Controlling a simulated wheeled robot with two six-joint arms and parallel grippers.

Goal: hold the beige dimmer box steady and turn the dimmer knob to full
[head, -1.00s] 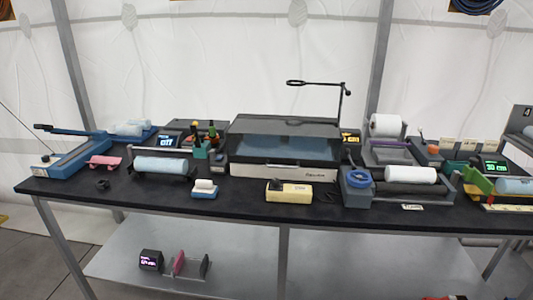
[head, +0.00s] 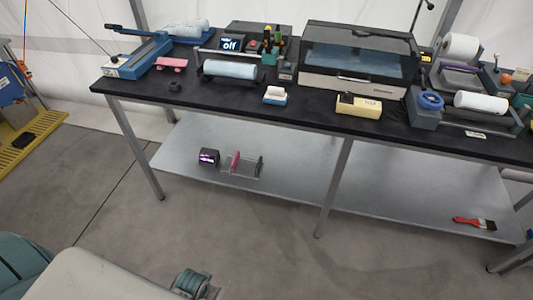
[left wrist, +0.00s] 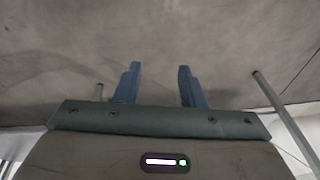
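The beige dimmer box (head: 360,106) lies near the front edge of the black-topped table in the head view. A dark knob (head: 346,99) shows at its left end; its setting is too small to read. My left gripper (left wrist: 157,84) shows in the left wrist view with its two blue fingers apart and nothing between them. In the head view, part of my arm shows at the bottom left, well apart from the box. My right gripper is not in view.
A clear-lidded machine (head: 357,61) stands behind the box. The lower shelf (head: 300,185) has much free room. The floor in front is clear.

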